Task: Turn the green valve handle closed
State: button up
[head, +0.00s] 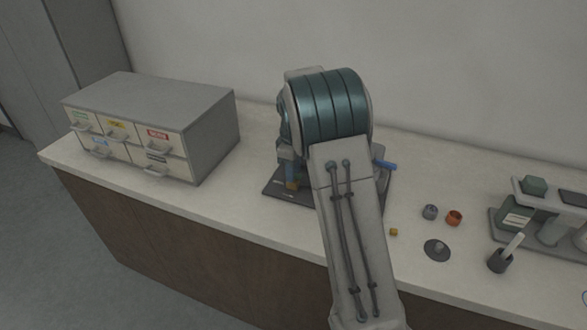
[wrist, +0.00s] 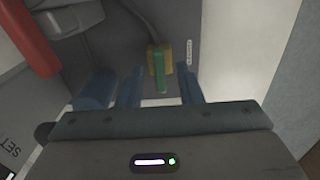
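The green valve handle (wrist: 159,72) shows in the wrist view as a narrow upright bar in front of a yellow valve body (wrist: 154,49). My gripper (wrist: 160,90) is open, with one blue finger to the left of the handle and one to the right. Gaps show on both sides, so neither finger appears to touch it. I cannot tell whether the handle lies fully between the fingertips in depth. In the head view my arm hides most of the press; a small yellow part (head: 292,185) shows low at its left, by the dark base plate (head: 274,197).
A red part (wrist: 30,42) is near the upper left of the wrist view. A blue lever (head: 386,165) sticks out right of my arm. A drawer cabinet (head: 205,125) stands left; small parts and a grey fixture (head: 510,215) lie right on the counter (head: 225,210).

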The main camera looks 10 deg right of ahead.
grip_shut()
jog(key=shift+m, duration=0.4)
jog(key=m, duration=0.4)
jog(key=shift+r, duration=0.1)
jog(key=m, duration=0.4)
jog(key=shift+m, duration=0.3)
jog(key=m+p, duration=0.1)
jog(key=m, duration=0.3)
jog(key=shift+m, duration=2.1)
